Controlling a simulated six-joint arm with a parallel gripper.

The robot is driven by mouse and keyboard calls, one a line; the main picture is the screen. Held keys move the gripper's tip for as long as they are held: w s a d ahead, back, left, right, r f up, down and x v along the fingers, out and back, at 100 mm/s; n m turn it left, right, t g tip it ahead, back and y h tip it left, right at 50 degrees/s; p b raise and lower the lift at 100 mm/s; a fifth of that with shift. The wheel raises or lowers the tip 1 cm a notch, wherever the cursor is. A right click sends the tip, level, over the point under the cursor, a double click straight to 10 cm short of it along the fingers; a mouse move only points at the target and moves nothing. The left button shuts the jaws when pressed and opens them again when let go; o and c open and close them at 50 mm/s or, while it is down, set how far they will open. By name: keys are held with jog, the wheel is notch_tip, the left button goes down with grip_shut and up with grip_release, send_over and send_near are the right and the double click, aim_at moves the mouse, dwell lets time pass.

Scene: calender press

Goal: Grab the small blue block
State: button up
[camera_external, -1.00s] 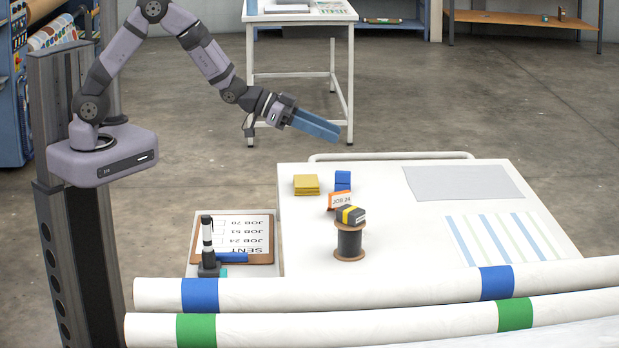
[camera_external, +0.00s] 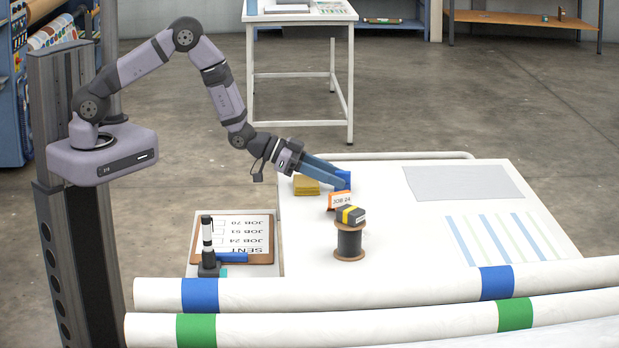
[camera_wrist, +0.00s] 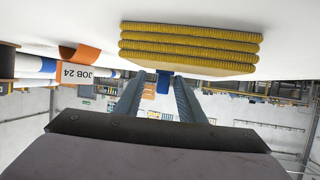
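The small blue block (camera_external: 343,180) sits on the white table near its back left, partly hidden by my fingers. In the wrist view the blue block (camera_wrist: 164,82) shows between the two fingertips, nearer the right one. My gripper (camera_external: 342,178) reaches down to the block from the left, its long blue fingers tilted downward. In the wrist view my gripper (camera_wrist: 159,78) has its fingers apart, with a visible gap on the left side of the block. Whether a finger touches the block cannot be told.
A stack of yellow pads (camera_external: 306,186) lies just left of the block, close under my fingers. The table's right side is clear of tall things.

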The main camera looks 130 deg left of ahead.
jog(key=shift+a+p+x, duration=0.25)
jog(key=shift+p+x, duration=0.35)
jog(key=shift+x, duration=2.1)
jog(key=shift+s+r, duration=0.1)
jog(key=shift+r, duration=0.1)
grip_shut()
